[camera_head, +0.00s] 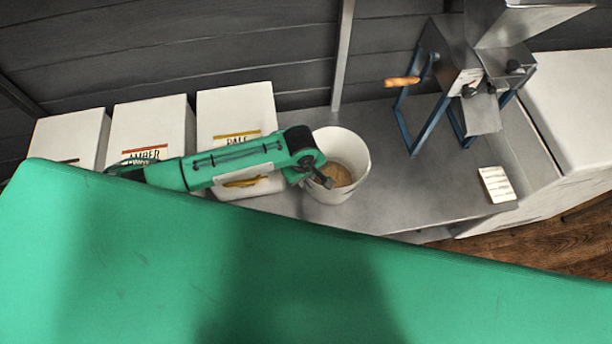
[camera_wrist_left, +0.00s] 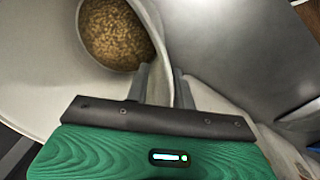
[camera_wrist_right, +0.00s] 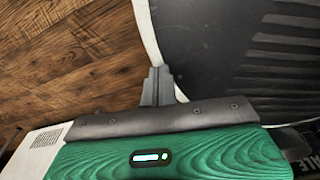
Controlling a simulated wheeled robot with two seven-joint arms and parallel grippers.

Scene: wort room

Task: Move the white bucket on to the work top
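The white bucket (camera_head: 355,147) stands upright on the grey metal bench, with brown grain in it. My left gripper (camera_head: 325,181) is at the bucket's near rim. In the left wrist view, the bucket wall (camera_wrist_left: 148,22) passes between the fingertips of the left gripper (camera_wrist_left: 163,82) and fills the narrow gap, so it looks shut on the wall. The grain (camera_wrist_left: 115,35) shows inside the bucket. My right gripper (camera_wrist_right: 160,85) has its fingers together, with nothing between them. It is out of sight in the head view. The grey metal bench top (camera_head: 425,190) lies around the bucket.
White bins with labels (camera_head: 235,110) stand left of the bucket. A mill on a blue stand (camera_head: 465,80) with a wooden handle is at right. A label card (camera_head: 496,185) lies at the bench's right end. Bare bench lies between bucket and card. Wooden floor (camera_head: 560,245) shows right.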

